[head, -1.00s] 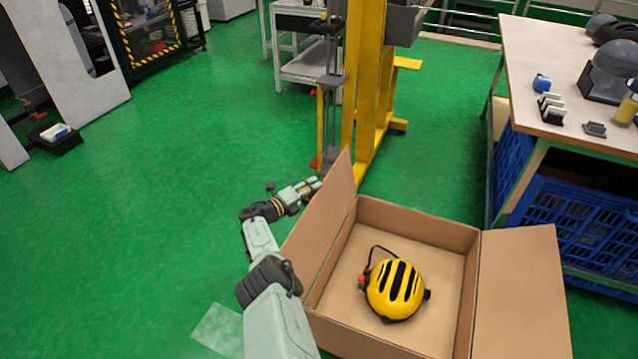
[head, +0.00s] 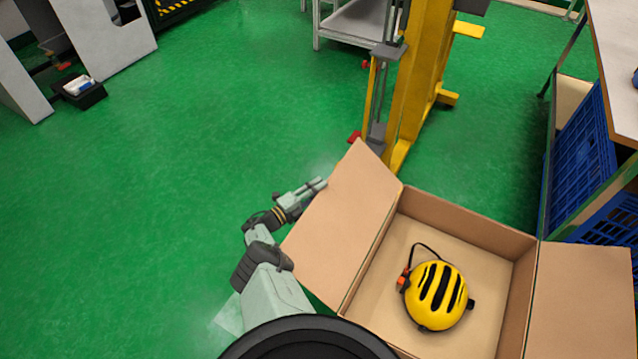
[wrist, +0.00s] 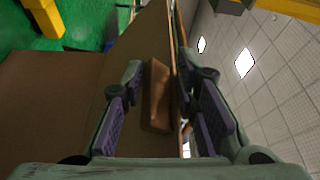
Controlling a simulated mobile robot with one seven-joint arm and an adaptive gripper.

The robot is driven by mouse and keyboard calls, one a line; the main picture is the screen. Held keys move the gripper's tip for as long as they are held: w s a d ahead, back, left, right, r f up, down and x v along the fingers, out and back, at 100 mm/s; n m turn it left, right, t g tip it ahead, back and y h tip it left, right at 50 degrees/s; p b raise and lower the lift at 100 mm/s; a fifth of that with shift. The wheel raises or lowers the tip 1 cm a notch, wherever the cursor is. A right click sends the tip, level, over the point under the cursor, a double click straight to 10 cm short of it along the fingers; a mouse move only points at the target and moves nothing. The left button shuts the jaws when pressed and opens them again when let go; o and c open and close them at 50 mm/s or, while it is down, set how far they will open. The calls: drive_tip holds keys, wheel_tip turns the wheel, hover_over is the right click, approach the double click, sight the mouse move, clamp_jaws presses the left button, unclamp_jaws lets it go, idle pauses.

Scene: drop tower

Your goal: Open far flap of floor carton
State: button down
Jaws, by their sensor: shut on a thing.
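The open cardboard carton (head: 465,222) stands on the green floor at the lower right of the head view. Its left-hand flap (head: 345,220) leans outward, with its broad inner face showing. Its right-hand flap (head: 585,300) is folded out. My gripper (head: 317,187) is at the outer edge of the left-hand flap, partly hidden by it. In the wrist view, brown cardboard (wrist: 146,42) runs between the fingers of my gripper (wrist: 170,75), which is shut on this flap. A yellow and black helmet (head: 436,295) lies inside the carton.
A yellow post (head: 415,85) with a grey rail stands just behind the carton. A table with blue crates (head: 583,165) is on the right. A small black tray (head: 80,92) lies on the floor at upper left. The floor left of my arm is clear.

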drive_tip(key=shift+s+d+f+g+h+b, duration=0.2)
drive_tip(key=shift+s+d+f, duration=0.1)
drive_tip(key=shift+f, duration=0.25)
drive_tip(key=shift+s+d+f+g+h+b, duration=0.15)
drive_tip(key=shift+s+d+f+g, duration=0.1)
drive_tip(key=shift+f, duration=0.25)
drive_tip(key=c, duration=1.6)
unclamp_jaws()
drive_tip(key=shift+c, duration=0.2)
drive_tip(key=shift+w+t, duration=0.1)
drive_tip(key=shift+t, duration=0.15)
